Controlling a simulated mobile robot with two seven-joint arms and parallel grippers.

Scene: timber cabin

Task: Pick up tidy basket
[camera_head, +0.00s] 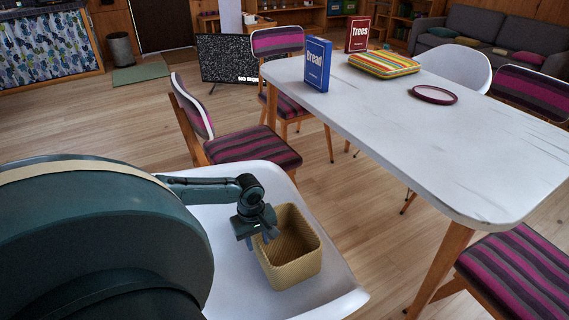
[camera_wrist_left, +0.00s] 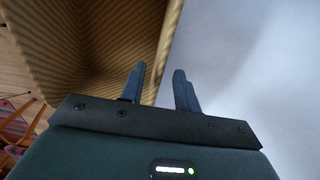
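The tidy basket (camera_head: 294,265) is a tan, woven-textured open box. It stands upright on a white chair seat (camera_head: 226,222) and looks empty. My left gripper (camera_head: 262,240) is at its left wall in the head view, fingers pointing down. In the left wrist view the gripper's two blue fingers (camera_wrist_left: 160,69) are apart. The left finger shows against the inside of the basket (camera_wrist_left: 105,45) and the right finger against the white seat (camera_wrist_left: 240,70). The rim lies between them, with a visible gap to the right finger. My right gripper is not in view.
A white table (camera_head: 440,130) stands to the right with a blue book (camera_head: 317,65), a red book (camera_head: 358,34), a striped case (camera_head: 384,64) and a dark red ring-shaped item (camera_head: 433,94). A striped chair (camera_head: 250,147) is just behind the basket. Wooden floor is open at left.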

